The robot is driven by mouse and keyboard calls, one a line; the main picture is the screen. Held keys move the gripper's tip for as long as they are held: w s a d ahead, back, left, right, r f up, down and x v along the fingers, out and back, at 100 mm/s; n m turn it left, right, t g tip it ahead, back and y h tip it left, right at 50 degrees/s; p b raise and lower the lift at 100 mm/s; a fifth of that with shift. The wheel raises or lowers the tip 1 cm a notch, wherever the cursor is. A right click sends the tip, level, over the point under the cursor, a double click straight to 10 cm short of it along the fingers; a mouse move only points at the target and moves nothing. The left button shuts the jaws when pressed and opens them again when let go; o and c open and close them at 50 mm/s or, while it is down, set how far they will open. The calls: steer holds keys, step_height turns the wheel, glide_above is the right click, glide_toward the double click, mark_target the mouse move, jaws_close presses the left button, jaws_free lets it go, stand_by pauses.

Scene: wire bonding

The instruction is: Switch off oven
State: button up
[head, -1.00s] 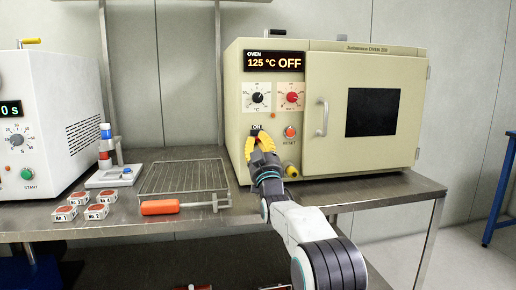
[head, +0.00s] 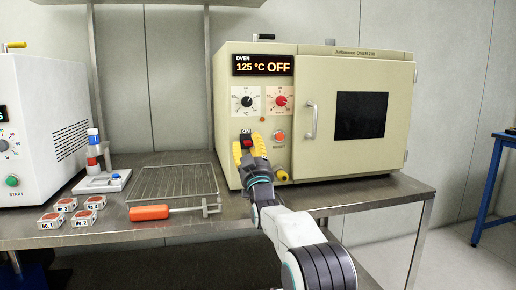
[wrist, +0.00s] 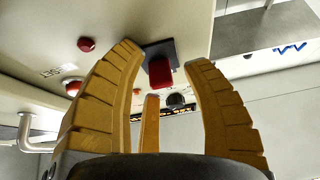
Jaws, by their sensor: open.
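The cream oven (head: 355,160) stands on the steel bench, its door shut. Its display (head: 263,65) reads 125 °C OFF. The red power switch (head: 247,141), on a dark plate marked ON, sits at the lower left of the panel. My gripper (head: 249,148) is open, with its yellow fingers spread on both sides of the switch in the head view. In the wrist view the red switch (wrist: 160,72) shows between the fingertips of my gripper (wrist: 165,55). Whether the fingers touch the panel, I cannot tell.
A red reset button (head: 280,136) and two dials (head: 281,101) are on the panel. The door handle (head: 310,119) sticks out to the right. A wire rack (head: 175,181), an orange-handled tool (head: 150,212) and several small labelled boxes (head: 84,218) lie left on the bench.

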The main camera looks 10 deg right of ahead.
steer(key=shift+r, duration=0.1)
steer(key=g+p, duration=0.1)
steer(key=p, duration=0.2)
steer(key=shift+a+r, duration=0.1)
steer(key=shift+r, duration=0.25)
steer(key=shift+s+f+g+p, duration=0.1)
steer(key=shift+f+g+p, duration=0.05)
steer(key=shift+g+p, duration=0.15)
steer(key=b+v, duration=0.1)
steer(key=v, duration=1.1)
steer(key=x, duration=1.2)
steer(key=shift+w, duration=0.35)
steer(key=r+p, duration=0.1)
steer(key=p, duration=0.1)
steer(key=shift+s+g+p, duration=0.1)
steer(key=shift+g+p, duration=0.25)
steer(key=shift+g, duration=0.05)
steer(key=g+p, duration=0.2)
steer(key=p, duration=0.4)
steer(key=shift+r, duration=0.15)
steer(key=g+p, duration=0.1)
steer(key=p, duration=0.3)
steer(key=shift+r+p, duration=0.15)
steer(key=shift+p, duration=0.25)
